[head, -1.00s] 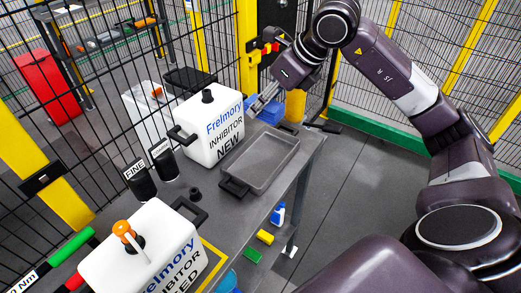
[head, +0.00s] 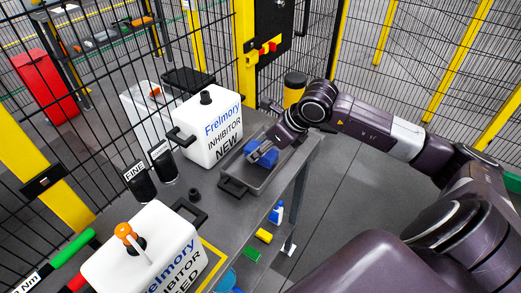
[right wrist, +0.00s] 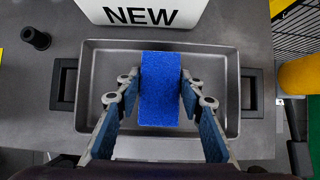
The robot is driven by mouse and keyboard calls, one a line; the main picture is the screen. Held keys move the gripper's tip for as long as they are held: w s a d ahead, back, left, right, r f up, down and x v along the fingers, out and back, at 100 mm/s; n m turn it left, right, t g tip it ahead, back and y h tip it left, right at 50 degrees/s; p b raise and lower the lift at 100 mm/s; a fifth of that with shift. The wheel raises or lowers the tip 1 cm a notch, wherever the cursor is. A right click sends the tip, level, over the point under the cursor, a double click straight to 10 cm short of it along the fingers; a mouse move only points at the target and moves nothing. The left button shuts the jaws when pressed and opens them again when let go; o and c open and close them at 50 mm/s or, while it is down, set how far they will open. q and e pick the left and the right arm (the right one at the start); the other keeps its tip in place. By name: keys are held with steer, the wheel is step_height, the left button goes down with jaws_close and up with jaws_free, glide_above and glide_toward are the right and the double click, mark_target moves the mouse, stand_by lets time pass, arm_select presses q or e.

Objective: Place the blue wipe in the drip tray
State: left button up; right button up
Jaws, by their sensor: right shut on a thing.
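The blue wipe (head: 261,152) is a thick blue block held by my right gripper (head: 259,154) over the drip tray (head: 240,171). In the right wrist view the wipe (right wrist: 160,90) stands between the two fingers (right wrist: 160,105), and the gripper is shut on it. The grey rectangular drip tray (right wrist: 107,62) surrounds the wipe in that view, with a dark handle at each end. I cannot tell whether the wipe touches the tray floor. My left gripper is in neither view.
The white NEW inhibitor container (head: 212,128) stands close behind the tray. Dark FINE and second cups (head: 140,185) stand left. A yellow cylinder (head: 293,92) is beyond the table.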

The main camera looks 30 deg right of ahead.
steer(key=shift+f, duration=0.45)
steer(key=shift+f, duration=0.1)
steer(key=o, duration=0.6)
steer(key=shift+c, duration=0.2)
steer(key=o, duration=0.5)
steer(key=shift+c, duration=0.2)
